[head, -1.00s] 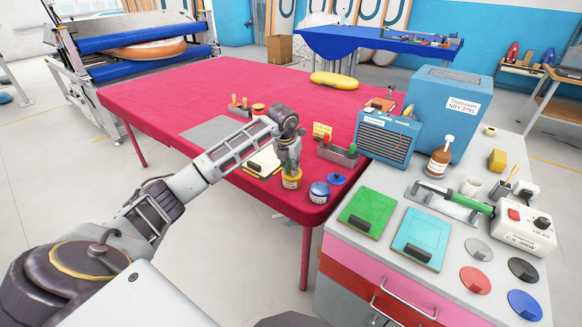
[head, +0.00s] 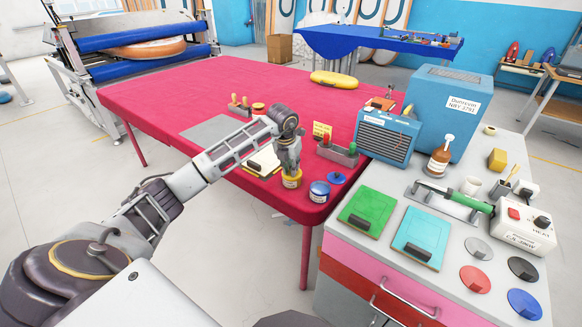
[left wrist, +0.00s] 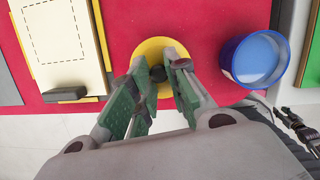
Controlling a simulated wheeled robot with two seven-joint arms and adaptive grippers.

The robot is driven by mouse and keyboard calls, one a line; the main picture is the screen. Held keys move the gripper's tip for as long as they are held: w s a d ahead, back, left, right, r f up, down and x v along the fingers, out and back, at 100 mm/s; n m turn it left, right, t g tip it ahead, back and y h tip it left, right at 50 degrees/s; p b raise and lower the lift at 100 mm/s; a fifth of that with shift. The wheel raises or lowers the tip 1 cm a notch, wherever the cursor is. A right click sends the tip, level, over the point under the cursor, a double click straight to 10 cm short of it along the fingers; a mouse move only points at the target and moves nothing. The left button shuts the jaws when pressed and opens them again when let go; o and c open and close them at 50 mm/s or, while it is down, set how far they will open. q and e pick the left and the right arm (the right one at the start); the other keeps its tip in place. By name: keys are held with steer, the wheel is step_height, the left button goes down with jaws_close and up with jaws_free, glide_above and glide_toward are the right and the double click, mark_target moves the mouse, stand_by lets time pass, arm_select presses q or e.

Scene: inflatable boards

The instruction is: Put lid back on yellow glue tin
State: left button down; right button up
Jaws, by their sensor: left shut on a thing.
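The yellow glue tin (head: 291,182) stands upright near the front edge of the red table. My left gripper (head: 289,168) points down right over it. In the left wrist view, the round yellow lid (left wrist: 153,49) with a dark knob (left wrist: 158,74) lies between the fingers of my left gripper (left wrist: 160,68), which is shut on the lid's knob. The lid hides the tin's mouth in that view. I cannot tell whether the lid is fully seated or just above the rim.
An open blue tin (head: 319,191) stands close to the right, with a blue lid (head: 336,179) behind it. A grey holder with coloured handles (head: 338,153) is behind. A pale pad (head: 264,161) lies to the left. The bench (head: 375,262) is at right.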

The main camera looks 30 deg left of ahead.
stand_by(0.8)
arm_select(q)
steer(key=c, duration=1.3)
jaws_free()
steer(key=shift+o, duration=0.5)
steer(key=o, duration=0.4)
steer(key=shift+r, duration=0.1)
steer(key=shift+w+p+v, duration=0.25)
steer(key=shift+p+v, duration=0.5)
steer(key=shift+v, duration=0.35)
steer(key=shift+w+p+v, duration=0.3)
steer(key=shift+p+v, duration=0.5)
steer(key=shift+v, duration=0.3)
steer(key=shift+w+p+v, duration=0.25)
steer(key=shift+p+v, duration=0.5)
steer(key=shift+v, duration=0.35)
steer(key=shift+a+r, duration=0.1)
steer(key=shift+r, duration=0.1)
steer(key=shift+c, duration=0.5)
